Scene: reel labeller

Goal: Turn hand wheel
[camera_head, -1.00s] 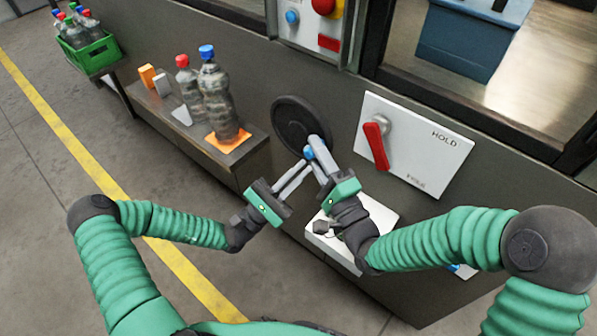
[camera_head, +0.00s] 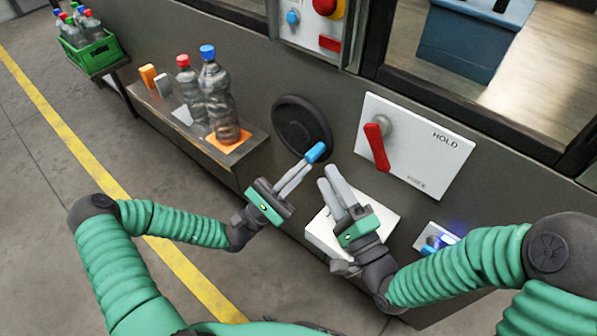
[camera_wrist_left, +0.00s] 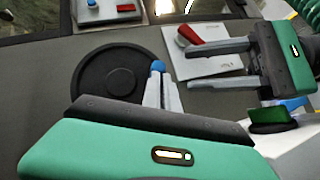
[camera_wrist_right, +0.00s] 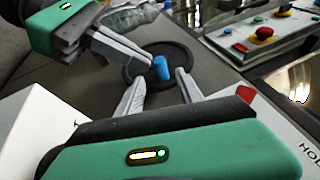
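The hand wheel (camera_head: 294,122) is a black disc on the machine's dark front panel. It also shows in the left wrist view (camera_wrist_left: 112,88) and the right wrist view (camera_wrist_right: 143,57). A blue handle (camera_head: 316,152) stands out at its lower right edge. My left gripper (camera_head: 306,163) reaches up from the lower left, its fingers close together on the blue handle (camera_wrist_left: 157,66). My right gripper (camera_head: 330,180) is below and right of the handle, apart from it. Its fingers (camera_wrist_right: 158,82) are spread and empty. How the handle joins the wheel is hidden.
A white plate with a red lever (camera_head: 376,147) is right of the wheel. Bottles (camera_head: 216,95) stand on a ledge at the left. A white box (camera_head: 380,215) lies below my right gripper. A control box (camera_head: 318,22) is above.

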